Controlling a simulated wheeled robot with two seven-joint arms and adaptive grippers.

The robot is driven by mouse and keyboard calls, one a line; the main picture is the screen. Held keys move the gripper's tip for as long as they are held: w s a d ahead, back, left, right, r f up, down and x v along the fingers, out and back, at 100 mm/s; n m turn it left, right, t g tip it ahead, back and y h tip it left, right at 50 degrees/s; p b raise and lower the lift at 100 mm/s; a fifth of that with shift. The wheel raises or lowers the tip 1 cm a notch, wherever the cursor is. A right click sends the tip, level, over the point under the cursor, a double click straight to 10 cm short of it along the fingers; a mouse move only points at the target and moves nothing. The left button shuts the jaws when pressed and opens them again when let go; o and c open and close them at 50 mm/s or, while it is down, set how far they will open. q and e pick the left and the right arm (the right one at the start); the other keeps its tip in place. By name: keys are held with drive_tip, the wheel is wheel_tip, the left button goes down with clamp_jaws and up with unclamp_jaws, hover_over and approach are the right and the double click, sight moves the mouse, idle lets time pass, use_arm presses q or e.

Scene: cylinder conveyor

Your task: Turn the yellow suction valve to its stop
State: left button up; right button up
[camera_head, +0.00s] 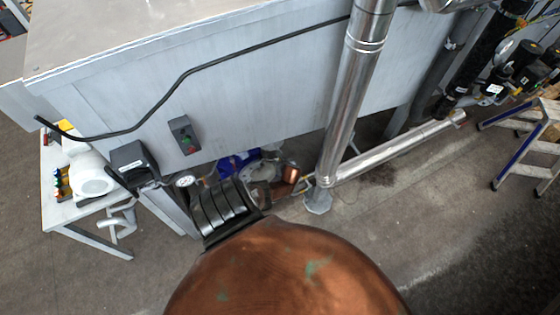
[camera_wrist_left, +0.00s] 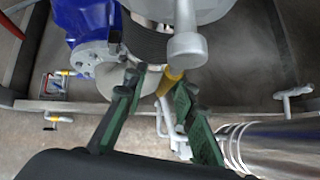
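In the left wrist view my left gripper (camera_wrist_left: 161,82) is open, with a green-padded finger on each side. A yellow handle (camera_wrist_left: 172,76) shows between and just beyond the fingertips, below a grey rounded rod end (camera_wrist_left: 186,46). I cannot tell whether a finger touches it. A blue pump body with a grey flange (camera_wrist_left: 90,58) is at upper left. In the head view the blue pump (camera_head: 238,160) sits low beside the grey cabinet. The gripper and yellow handle cannot be made out clearly there. My right gripper is not in view.
A shiny vertical pipe (camera_head: 350,90) stands right of the pump, with a low pipe (camera_head: 395,150) behind. A white table (camera_head: 60,215) is at left and a stepladder (camera_head: 535,140) at right. Floor between pipe and ladder is clear. The head view's bottom is blocked.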

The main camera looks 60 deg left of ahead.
use_arm(q)
drive_tip(key=shift+w, duration=0.2)
drive_tip(key=shift+d+r, duration=0.1)
drive_tip(key=v, duration=1.1)
drive_tip(key=shift+s+d+r, duration=0.15)
drive_tip(key=shift+d+r, duration=0.15)
drive_tip(key=shift+f, duration=0.1)
